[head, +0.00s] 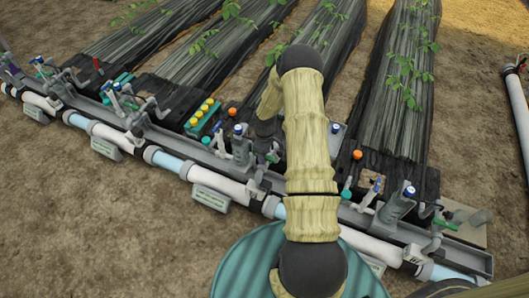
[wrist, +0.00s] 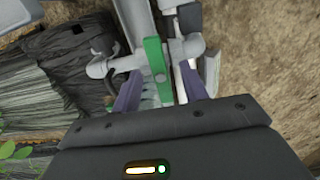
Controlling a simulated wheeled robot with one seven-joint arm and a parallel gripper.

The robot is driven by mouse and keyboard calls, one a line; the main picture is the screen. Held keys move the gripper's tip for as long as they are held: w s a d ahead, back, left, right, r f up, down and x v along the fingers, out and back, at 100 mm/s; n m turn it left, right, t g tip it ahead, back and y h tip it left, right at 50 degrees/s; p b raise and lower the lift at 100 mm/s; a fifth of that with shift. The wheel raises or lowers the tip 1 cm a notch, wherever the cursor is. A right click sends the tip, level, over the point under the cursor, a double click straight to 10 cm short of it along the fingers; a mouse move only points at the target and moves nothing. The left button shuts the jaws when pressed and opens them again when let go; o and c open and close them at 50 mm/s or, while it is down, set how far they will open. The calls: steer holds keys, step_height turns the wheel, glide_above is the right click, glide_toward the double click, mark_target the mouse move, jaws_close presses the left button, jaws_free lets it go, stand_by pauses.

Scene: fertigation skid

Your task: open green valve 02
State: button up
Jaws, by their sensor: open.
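A green valve handle (wrist: 154,58) stands in the middle of the wrist view, on grey pipe fittings (wrist: 188,47). My gripper (wrist: 161,74) is open, with one purple finger on each side of the handle. I cannot tell whether either finger touches it. In the head view a small green handle (head: 272,157) shows just below the dark end of my arm, and my arm hides much of the fittings there. No valve number is readable.
A grey channel with white pipe (head: 218,182) runs across the head view. Label plates (head: 211,197) stand before it. Blue-capped fittings (head: 238,130), an orange knob (head: 358,154) and another green handle (head: 447,226) are nearby. Black-covered beds (head: 400,90) lie behind; bare soil is in front.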

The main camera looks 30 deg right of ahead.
steer(key=shift+d+f+b, duration=0.1)
steer(key=shift+f+b, duration=0.35)
steer(key=shift+f, duration=0.75)
jaws_close()
steer(key=n+p, duration=0.2)
steer(key=n, duration=0.1)
steer(key=shift+w+r, duration=0.1)
steer(key=shift+r, duration=0.2)
steer(key=n+p, duration=0.3)
steer(key=n, duration=0.3)
steer(key=n+p, duration=0.1)
steer(key=n, duration=0.3)
steer(key=shift+f+n, duration=0.1)
steer(key=shift+n, duration=0.3)
steer(key=n+p, duration=0.1)
steer(key=n, duration=0.4)
steer(key=shift+d+f+n, duration=0.1)
steer(key=shift+f+n, duration=0.05)
steer(key=shift+n, duration=0.15)
steer(key=shift+o, duration=0.2)
jaws_free()
